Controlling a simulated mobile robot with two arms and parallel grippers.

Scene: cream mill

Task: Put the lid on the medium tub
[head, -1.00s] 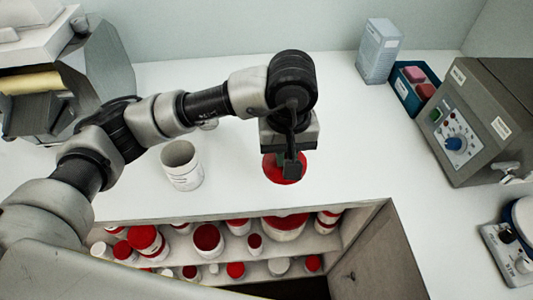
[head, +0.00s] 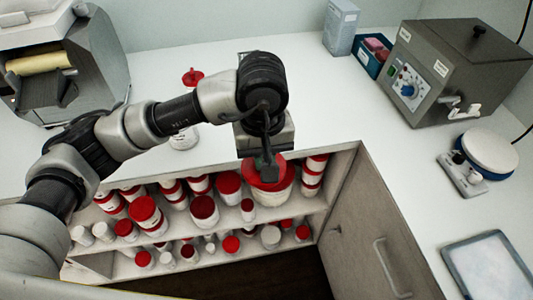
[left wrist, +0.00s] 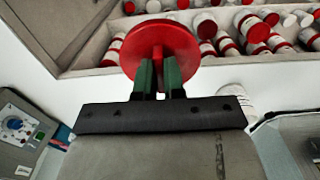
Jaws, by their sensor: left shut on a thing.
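My left gripper (head: 268,170) is shut on the knob of a round red lid, which shows clearly in the left wrist view (left wrist: 185,48). The lid hangs level at about the counter's front edge. In the head view it overlaps the red top of a large tub on the shelf below, so its outline is hard to separate. A white tub (head: 183,140), seen open-topped earlier, stands on the counter left of the gripper. My right gripper is not in view.
Shelves (head: 305,213) under the counter hold many red-lidded tubs. Another red knobbed lid (head: 193,77) is at the back of the counter. A grey control box (head: 458,70), blue bin (head: 370,57) and round-topped device (head: 487,152) are at right. The middle counter is mostly clear.

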